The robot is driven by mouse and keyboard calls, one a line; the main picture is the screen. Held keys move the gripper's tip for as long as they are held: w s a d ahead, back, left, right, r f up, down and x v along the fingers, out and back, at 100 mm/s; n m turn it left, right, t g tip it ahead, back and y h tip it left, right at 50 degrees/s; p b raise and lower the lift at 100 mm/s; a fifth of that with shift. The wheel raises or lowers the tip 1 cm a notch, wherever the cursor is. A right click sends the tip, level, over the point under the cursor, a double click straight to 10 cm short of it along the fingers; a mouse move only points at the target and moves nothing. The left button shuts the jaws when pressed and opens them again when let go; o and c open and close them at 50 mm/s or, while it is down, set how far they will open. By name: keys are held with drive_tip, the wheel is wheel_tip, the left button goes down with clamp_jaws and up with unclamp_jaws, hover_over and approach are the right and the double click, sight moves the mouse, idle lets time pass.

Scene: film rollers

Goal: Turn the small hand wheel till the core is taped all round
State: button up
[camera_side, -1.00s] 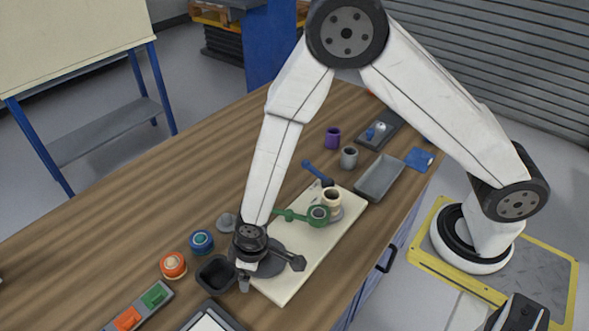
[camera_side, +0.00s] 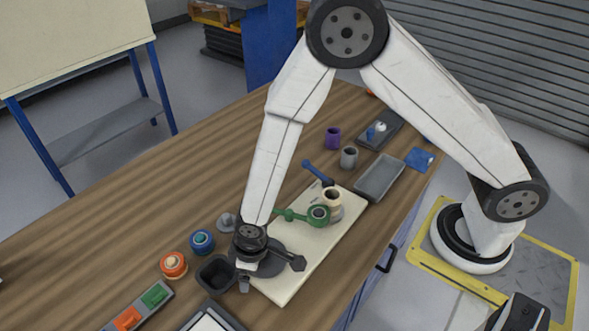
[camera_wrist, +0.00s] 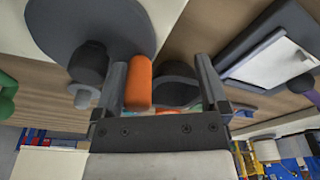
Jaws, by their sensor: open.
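A grey disc (camera_side: 262,262), which looks like the hand wheel, lies at the near end of the cream board (camera_side: 308,252), partly hidden under my wrist. It also shows in the wrist view (camera_wrist: 90,22), with a dark hub beside it. My gripper (camera_wrist: 160,64) is open, pointing down at the disc's edge in the side view. An orange cylinder, which looks like a handle (camera_wrist: 138,84), stands between its fingers, close to the left one; I cannot tell whether they touch. A tan core (camera_side: 332,195) stands on the board's far part, beside a green arm with a ring (camera_side: 318,215). Its tape coverage is too small to tell.
A blue lever (camera_side: 317,172) sits by the board's far end. A black bin (camera_side: 215,274), blue roll (camera_side: 201,241) and orange roll (camera_side: 173,265) stand left of my gripper. A grey tray (camera_side: 380,178), grey cup (camera_side: 349,157) and purple cup (camera_side: 333,138) are farther back.

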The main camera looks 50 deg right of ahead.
drive_tip(key=shift+g+h, duration=0.5)
drive_tip(key=shift+g, duration=0.3)
drive_tip(key=shift+s+d, duration=0.5)
drive_tip(key=shift+s, duration=0.25)
drive_tip(key=shift+s+d, duration=0.5)
drive_tip(key=shift+s, duration=0.25)
drive_tip(key=shift+s+d, duration=0.5)
drive_tip(key=shift+s, duration=0.25)
drive_tip(key=shift+w+a+r, duration=0.15)
drive_tip(key=shift+r, duration=1)
drive_tip(key=shift+w+r, duration=0.1)
drive_tip(key=shift+d+r, duration=0.15)
drive_tip(key=shift+d, duration=0.05)
drive_tip(key=s+d+r+m+t, duration=0.1)
drive_tip(key=d+r+m, duration=0.5)
drive_tip(key=d+r, duration=0.8)
drive_tip(key=d+t, duration=0.1)
drive_tip(key=d, duration=0.3)
drive_tip(key=shift+r+t, duration=0.15)
drive_tip(key=shift+t, duration=0.25)
drive_tip(key=shift+a, duration=0.1)
